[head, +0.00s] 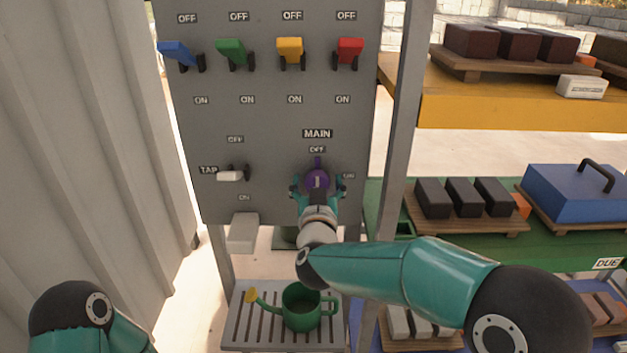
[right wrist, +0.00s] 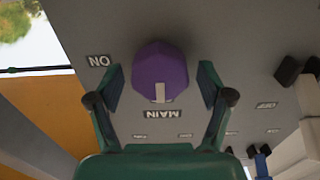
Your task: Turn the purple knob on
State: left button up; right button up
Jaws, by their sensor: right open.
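The purple knob (head: 317,180) is on the grey panel (head: 270,118), below the MAIN and OFF labels, with an ON label to its right. Its pointer stands up toward OFF. In the right wrist view, which is upside down, the knob (right wrist: 160,72) shows a pale mark facing the MAIN label. My right gripper (head: 318,188) is open at the knob, one finger on each side. In the right wrist view gaps show between the knob and both fingers (right wrist: 161,88). Only a part of my left arm shows at the lower left; its gripper is out of view.
Blue (head: 178,53), green (head: 233,52), yellow (head: 290,50) and red (head: 349,51) levers line the panel's top, near OFF labels. A white TAP lever (head: 230,176) is left of the knob. A green watering can (head: 302,307) stands below on a slatted stand (head: 243,325). Block shelves are right.

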jog(key=shift+w, duration=0.4)
